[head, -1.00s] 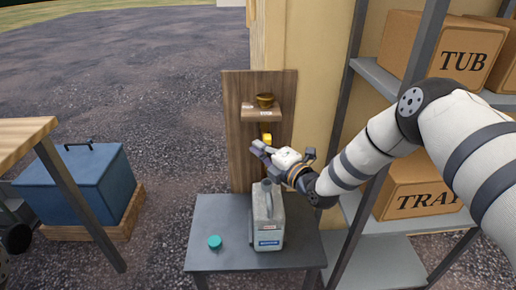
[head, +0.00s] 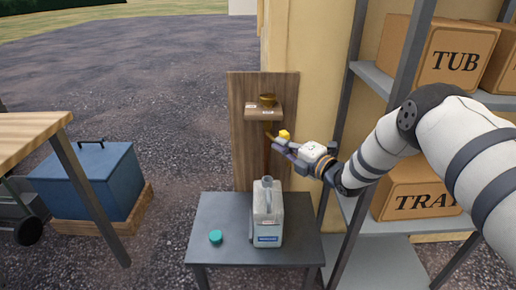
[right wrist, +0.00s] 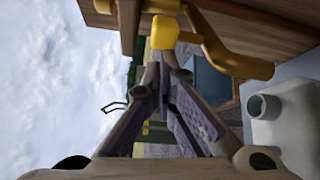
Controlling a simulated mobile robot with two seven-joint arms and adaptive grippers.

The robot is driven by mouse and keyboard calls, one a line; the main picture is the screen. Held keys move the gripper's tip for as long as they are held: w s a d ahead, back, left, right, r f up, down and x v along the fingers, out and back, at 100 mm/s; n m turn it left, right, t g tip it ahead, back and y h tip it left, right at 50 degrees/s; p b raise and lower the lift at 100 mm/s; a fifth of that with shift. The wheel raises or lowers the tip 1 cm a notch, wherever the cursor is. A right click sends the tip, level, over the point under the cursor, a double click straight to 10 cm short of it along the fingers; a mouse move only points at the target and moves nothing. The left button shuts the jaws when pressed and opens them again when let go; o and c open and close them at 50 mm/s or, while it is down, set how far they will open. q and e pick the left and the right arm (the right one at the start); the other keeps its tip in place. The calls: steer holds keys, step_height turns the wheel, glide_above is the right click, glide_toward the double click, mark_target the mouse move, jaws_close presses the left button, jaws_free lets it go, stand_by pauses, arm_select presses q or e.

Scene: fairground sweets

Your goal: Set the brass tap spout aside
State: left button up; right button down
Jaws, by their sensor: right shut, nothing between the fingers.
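The brass tap spout (head: 270,134) sticks out from the upright wooden board, below its small shelf. A yellow block (head: 284,134) shows at its right side. In the right wrist view the curved brass spout (right wrist: 238,62) and the yellow block (right wrist: 163,32) are close, just past the fingertips. My right gripper (head: 271,142) is shut and empty, its fingers just below and beside the spout. Whether they touch it I cannot tell. My left gripper is not in view.
A grey jug (head: 269,222) with an open neck stands on the grey table (head: 215,258) below, a teal cap (head: 216,237) to its left. A brass cup (head: 267,100) sits on the small shelf (head: 260,112). A shelf rack with boxes (head: 455,56) stands at right.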

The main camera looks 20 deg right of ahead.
steer(key=shift+w+d, duration=0.15)
steer(key=shift+d, duration=0.55)
steer(key=shift+w+d, duration=0.1)
steer(key=shift+d, duration=0.6)
steer(key=v, duration=0.7)
steer(key=shift+s, duration=0.3)
